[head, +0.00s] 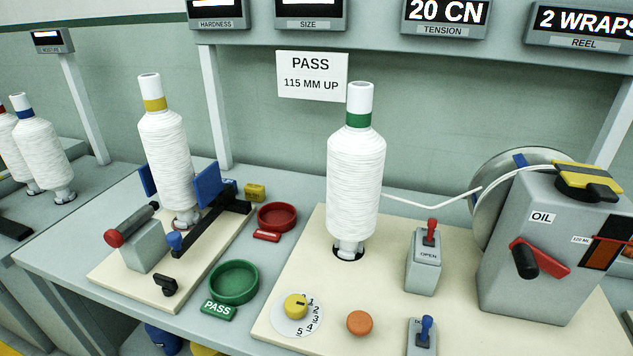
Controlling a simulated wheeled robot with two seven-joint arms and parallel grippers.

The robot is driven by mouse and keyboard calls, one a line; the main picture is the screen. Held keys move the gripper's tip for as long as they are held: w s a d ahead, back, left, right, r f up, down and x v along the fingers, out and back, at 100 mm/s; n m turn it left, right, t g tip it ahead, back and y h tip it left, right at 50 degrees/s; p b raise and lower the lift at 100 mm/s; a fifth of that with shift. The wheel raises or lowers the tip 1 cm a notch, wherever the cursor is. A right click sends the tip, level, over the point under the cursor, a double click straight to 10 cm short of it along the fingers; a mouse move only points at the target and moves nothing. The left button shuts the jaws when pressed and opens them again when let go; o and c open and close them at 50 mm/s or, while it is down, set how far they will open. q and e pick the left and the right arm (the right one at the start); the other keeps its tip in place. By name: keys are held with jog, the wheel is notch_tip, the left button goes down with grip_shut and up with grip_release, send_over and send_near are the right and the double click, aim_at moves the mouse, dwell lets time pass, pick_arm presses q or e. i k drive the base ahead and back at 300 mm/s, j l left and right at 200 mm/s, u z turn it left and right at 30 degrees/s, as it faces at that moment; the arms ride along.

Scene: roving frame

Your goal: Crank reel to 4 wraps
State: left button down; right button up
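The reel (492,205) is a grey disc at the right, partly hidden behind the grey oil box (535,255). A red crank arm with a black knob (525,262) is on the front of that box. The reel display (588,22) reads "2 WRAPS". White yarn (430,204) runs from the green-banded bobbin (355,175) to the reel. The tension display (445,14) reads "20 CN". Neither of my grippers is in view.
A red-lever "OPEN" switch box (424,265), a yellow dial (296,307), an orange button (360,322) and a blue-lever switch (424,333) stand on the cream board. A yellow-banded bobbin (166,150) stands at left. Green (233,295) and red (277,228) dishes lie between.

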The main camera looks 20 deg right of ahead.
aim_at(528, 258)
jog(key=z, duration=0.4)
jog(key=l+z, duration=0.1)
jog(key=z, duration=0.7)
jog(key=l+z, duration=0.1)
jog(key=z, duration=0.35)
